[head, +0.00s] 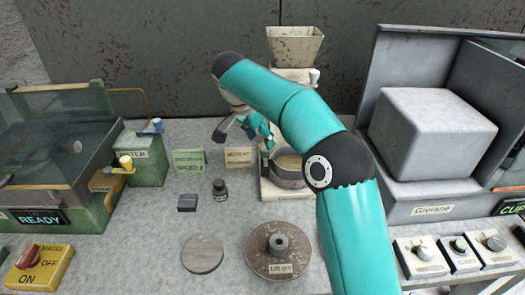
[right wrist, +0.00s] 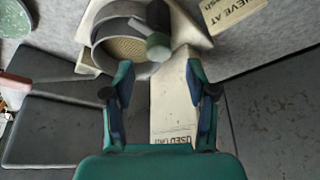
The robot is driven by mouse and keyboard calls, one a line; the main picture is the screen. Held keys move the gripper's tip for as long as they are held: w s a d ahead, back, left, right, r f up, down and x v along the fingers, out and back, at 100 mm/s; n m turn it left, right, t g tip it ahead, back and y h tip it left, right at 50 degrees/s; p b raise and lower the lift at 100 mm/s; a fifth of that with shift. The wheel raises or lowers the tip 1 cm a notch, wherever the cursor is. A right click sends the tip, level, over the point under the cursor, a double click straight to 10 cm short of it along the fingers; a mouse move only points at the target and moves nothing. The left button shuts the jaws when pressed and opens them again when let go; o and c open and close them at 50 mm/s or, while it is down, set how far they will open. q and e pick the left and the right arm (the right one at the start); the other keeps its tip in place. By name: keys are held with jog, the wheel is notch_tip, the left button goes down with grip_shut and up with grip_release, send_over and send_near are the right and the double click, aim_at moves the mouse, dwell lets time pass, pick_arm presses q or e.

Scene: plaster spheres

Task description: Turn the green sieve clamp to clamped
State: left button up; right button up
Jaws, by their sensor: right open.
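The round sieve (head: 288,180) sits on a pale stand below a hopper in the head view. The green sieve clamp (right wrist: 158,46) is a stubby green knob on a grey lever at the sieve's edge. My right gripper (right wrist: 158,78) is open and empty, with the clamp knob just beyond and between its fingertips, apparently apart from them. In the head view my right gripper (head: 243,128) is left of the sieve stand, and the clamp is hard to make out there. My left gripper is out of view.
A rusty hopper (head: 295,45) stands above the sieve. A dark bottle (head: 219,190), a small block (head: 187,202), a grey disc (head: 202,254) and a rusty wheel (head: 278,250) are on the bench. A green machine (head: 140,158) stands left, a grey box unit (head: 432,130) right.

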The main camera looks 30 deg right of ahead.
aim_at(264, 148)
jog(key=shift+x, duration=2.2)
grip_shut()
